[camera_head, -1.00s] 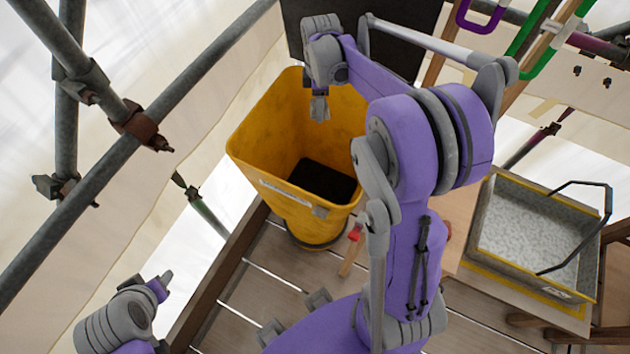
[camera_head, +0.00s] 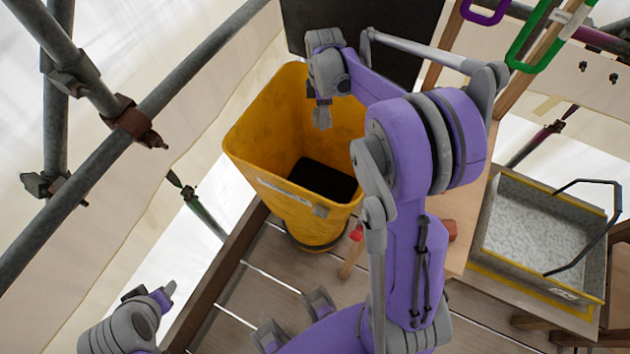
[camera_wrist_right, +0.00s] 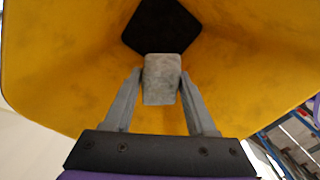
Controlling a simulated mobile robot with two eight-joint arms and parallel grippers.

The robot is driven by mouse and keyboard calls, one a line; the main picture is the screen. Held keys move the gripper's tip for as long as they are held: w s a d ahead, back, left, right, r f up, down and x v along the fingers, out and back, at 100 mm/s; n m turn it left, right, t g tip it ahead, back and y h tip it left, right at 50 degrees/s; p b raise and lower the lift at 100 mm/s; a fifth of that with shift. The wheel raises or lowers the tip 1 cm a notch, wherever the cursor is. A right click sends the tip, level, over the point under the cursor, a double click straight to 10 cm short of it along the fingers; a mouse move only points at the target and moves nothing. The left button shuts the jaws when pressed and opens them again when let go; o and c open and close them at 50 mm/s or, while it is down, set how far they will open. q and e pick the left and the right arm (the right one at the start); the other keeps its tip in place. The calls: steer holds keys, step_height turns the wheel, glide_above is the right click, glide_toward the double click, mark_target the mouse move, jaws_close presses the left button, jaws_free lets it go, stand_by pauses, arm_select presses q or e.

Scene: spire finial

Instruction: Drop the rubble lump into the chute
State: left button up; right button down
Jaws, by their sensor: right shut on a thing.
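The yellow chute (camera_head: 265,135) stands on the plank deck with its wide mouth up and a dark opening (camera_head: 322,180) at its bottom. My right gripper (camera_head: 322,118) is over the chute's mouth, pointing down. In the right wrist view my right gripper (camera_wrist_right: 161,85) is shut on the grey rubble lump (camera_wrist_right: 162,80), with the yellow walls around it and the dark opening beyond. My left gripper (camera_head: 168,292) is at the lower left, away from the chute; its finger gap is not clear.
A grey tray (camera_head: 550,230) with a black handle sits on a wooden table at the right. Scaffold tubes (camera_head: 150,110) cross the left side. A red-headed tool (camera_head: 356,235) leans by the chute's base. A dark panel (camera_head: 400,45) stands behind the chute.

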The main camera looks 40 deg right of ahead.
steer(key=shift+c, duration=0.6)
jaws_free()
steer(key=shift+r, duration=0.15)
step_height(320, 180, up, 11)
steer(key=shift+f+p, duration=0.15)
steer(key=shift+p, duration=0.15)
steer(key=s+a+f+m+t, duration=0.2)
steer(key=s+a+m, duration=0.4)
steer(key=s+a, duration=0.3)
steer(key=s+a+f+m+t, duration=0.3)
steer(key=s+a+f+m, duration=0.1)
steer(key=s+a, duration=0.5)
steer(key=shift+s+a+f+m+p, duration=0.25)
steer(key=shift+m+p, duration=0.15)
steer(key=shift+m, duration=0.5)
